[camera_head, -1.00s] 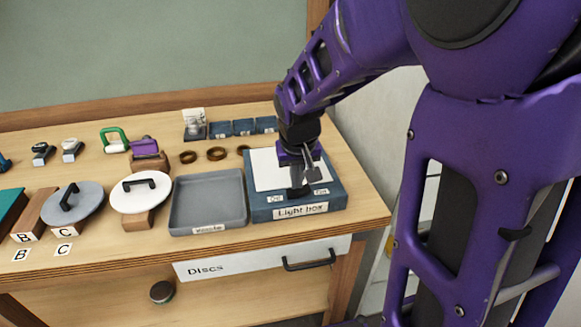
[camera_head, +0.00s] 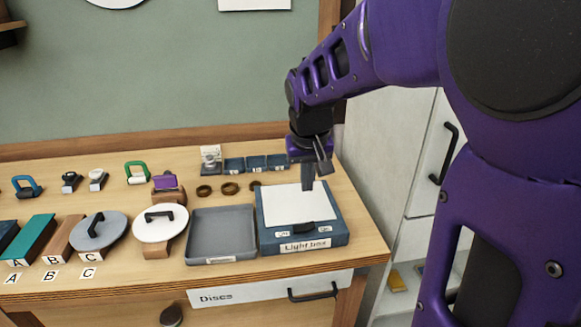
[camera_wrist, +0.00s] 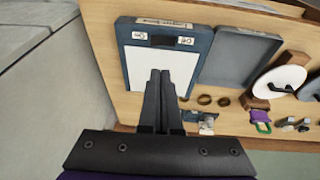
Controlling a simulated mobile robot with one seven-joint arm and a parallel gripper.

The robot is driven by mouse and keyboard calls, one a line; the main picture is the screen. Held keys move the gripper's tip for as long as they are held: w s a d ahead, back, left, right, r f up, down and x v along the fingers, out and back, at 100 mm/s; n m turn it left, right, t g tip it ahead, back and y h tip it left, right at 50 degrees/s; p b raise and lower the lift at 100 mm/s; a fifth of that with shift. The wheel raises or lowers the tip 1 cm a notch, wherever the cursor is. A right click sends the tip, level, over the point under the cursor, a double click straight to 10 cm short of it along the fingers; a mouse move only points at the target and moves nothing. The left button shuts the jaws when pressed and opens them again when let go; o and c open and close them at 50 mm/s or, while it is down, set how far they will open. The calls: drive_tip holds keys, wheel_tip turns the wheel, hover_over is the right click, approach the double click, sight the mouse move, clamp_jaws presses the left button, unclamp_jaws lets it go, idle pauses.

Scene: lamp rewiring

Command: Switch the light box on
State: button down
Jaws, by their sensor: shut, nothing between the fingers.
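The light box (camera_head: 335,229) is a blue box at the right end of the bench, with a white panel (camera_head: 292,204) on top. A black switch (camera_head: 300,228) lies near its front edge between two small labels, and also shows in the wrist view (camera_wrist: 163,41). I cannot tell which way the switch is set. The panel looks plain white, with no clear glow. My gripper (camera_head: 307,188) points down over the far part of the panel, apart from the switch. Its fingers (camera_wrist: 160,72) are shut and empty in the wrist view.
A grey tray (camera_head: 222,232) stands directly left of the light box. Brown rings (camera_head: 230,188) and small blue bins (camera_head: 256,163) lie behind. Round discs with black handles (camera_head: 160,222) stand further left. The drawer marked Discs (camera_head: 255,291) is below. A grey wall and cabinet are to the right.

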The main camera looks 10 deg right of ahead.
drive_tip(key=b, duration=0.3)
drive_tip(key=shift+w+a+f+b, duration=0.1)
drive_tip(key=shift+f+b, duration=0.15)
drive_tip(key=shift+b, duration=0.05)
drive_tip(key=shift+r+b, duration=0.1)
drive_tip(key=shift+b, duration=0.3)
drive_tip(key=shift+r, duration=0.35)
drive_tip(key=shift+f, duration=0.1)
